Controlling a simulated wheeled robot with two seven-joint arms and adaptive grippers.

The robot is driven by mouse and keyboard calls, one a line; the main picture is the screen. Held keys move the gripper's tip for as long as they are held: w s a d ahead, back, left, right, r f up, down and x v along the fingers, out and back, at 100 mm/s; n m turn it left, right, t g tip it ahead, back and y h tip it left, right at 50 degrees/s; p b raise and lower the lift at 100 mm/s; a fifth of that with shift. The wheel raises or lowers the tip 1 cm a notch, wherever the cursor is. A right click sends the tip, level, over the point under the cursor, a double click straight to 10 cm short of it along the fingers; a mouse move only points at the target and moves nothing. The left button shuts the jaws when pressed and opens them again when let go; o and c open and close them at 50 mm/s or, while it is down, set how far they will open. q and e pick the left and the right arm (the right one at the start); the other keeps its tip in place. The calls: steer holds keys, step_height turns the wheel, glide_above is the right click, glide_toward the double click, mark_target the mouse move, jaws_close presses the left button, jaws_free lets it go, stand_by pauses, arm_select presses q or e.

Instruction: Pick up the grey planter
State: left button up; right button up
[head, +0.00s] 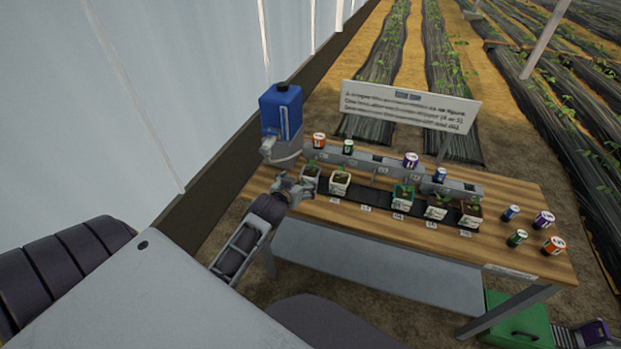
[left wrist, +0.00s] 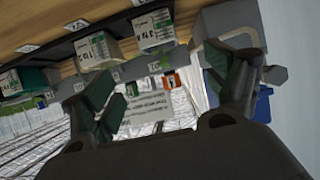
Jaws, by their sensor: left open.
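The grey planter (head: 311,177) stands at the left end of the row of planters on the wooden bench, with a small plant in it. My left gripper (head: 297,188) is at the bench's left end, just in front of and left of the grey planter. Its fingers are spread with nothing between them in the left wrist view (left wrist: 145,75). I cannot tell whether a finger touches the planter. My right gripper is not in view.
A white planter (head: 340,183) stands close to the right, then a teal one (head: 403,196) and others. Behind them a grey rail (head: 375,162) carries several cans. A blue jug (head: 282,110) stands at the back left. Loose cans stand at the bench's right end.

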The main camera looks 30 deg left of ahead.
arm_select(q)
glide_toward(312, 170)
steer(key=shift+x, duration=1.3)
steer(key=shift+w, duration=0.1)
steer(key=shift+x, duration=2.5)
steer(key=shift+f, duration=0.1)
steer(key=c, duration=1.1)
